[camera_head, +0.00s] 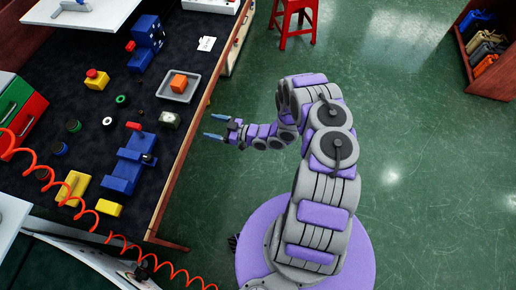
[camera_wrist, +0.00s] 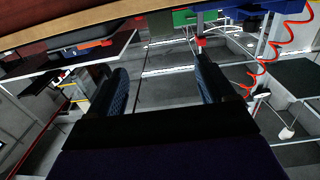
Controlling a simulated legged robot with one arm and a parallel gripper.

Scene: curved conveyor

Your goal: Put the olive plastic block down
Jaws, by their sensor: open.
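My gripper (camera_head: 215,127) is open at the right edge of the dark workbench (camera_head: 140,204), its blue fingertips pointing left toward the bench. In the wrist view my gripper (camera_wrist: 165,88) shows two dark fingers spread apart with nothing between them. I cannot tell whether this is the olive plastic block; no clearly olive block stands out elsewhere.
A blue vise-like fixture (camera_head: 122,171), yellow blocks (camera_head: 73,188) and a coiled orange hose (camera_head: 87,211) are on the left. A red stool (camera_head: 296,18) stands behind.

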